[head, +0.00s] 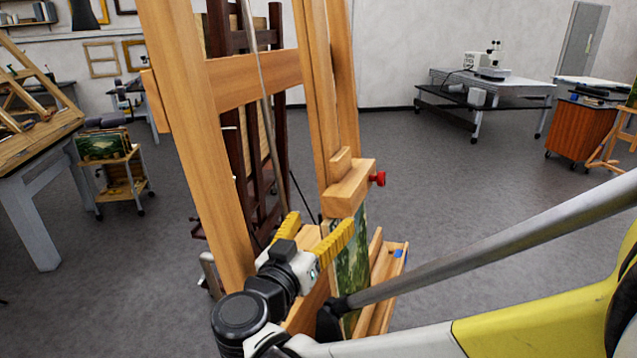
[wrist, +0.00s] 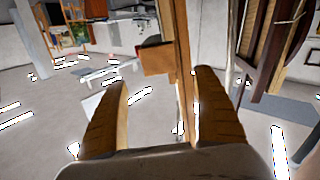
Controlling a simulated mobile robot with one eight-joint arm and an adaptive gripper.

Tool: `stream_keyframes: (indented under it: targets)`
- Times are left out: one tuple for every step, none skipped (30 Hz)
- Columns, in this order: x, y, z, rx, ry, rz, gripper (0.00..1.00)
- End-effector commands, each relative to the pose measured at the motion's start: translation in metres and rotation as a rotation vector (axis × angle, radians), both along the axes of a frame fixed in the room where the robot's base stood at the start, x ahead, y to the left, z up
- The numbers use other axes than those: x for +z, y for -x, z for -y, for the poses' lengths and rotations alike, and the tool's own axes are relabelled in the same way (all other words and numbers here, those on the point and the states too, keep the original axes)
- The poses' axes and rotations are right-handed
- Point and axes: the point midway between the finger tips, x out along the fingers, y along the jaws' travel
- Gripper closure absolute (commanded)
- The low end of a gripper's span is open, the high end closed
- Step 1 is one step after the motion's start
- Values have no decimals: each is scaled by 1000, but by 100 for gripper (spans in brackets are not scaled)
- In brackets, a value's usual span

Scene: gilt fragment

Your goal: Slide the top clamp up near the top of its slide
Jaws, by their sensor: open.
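The top clamp (head: 346,192) is a light wooden block on the easel's upright slide (head: 322,80). A red knob (head: 378,179) sticks out from its right side. The clamp sits low on the slide, just above a green painting (head: 361,245). My gripper (head: 320,221) has yellow fingers spread apart with nothing held, just below and left of the clamp in the head view. In the wrist view the clamp (wrist: 158,60) shows beyond the fingertips, between them, beside the post (wrist: 182,45). I cannot tell how far away it is.
The easel's left post (head: 190,120) and crossbar (head: 255,80) stand close to my gripper. A dark easel (head: 238,160) stands behind. A lower wooden ledge (head: 385,285) lies under the painting. A table (head: 30,160) is at left; open floor (head: 470,190) is at right.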

Motion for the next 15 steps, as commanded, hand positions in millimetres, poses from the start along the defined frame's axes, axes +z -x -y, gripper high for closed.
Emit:
stream_keyframes:
  targets:
    - [-1,-9,6,-4,0,0,20]
    - [-1,-14,9,-5,0,-2,20]
    - [-2,-22,12,-4,0,-2,20]
    - [-2,-28,15,-6,0,-1,20]
    - [-2,-33,17,-4,0,-2,20]
    - [-2,-41,21,-5,0,-2,20]
    - [-2,-46,23,-4,0,-3,20]
    - [-2,-52,25,-5,0,-2,20]
    - [-2,-58,28,-4,0,-3,20]
    - [-2,-62,30,-3,0,-3,20]
    - [-2,-66,32,-4,0,-3,20]
    - [-1,-71,34,-2,0,-3,20]
    - [-1,-74,35,-2,0,-3,20]
    - [-1,-76,36,-2,0,-3,20]
    - [-1,-79,37,-2,0,-3,20]
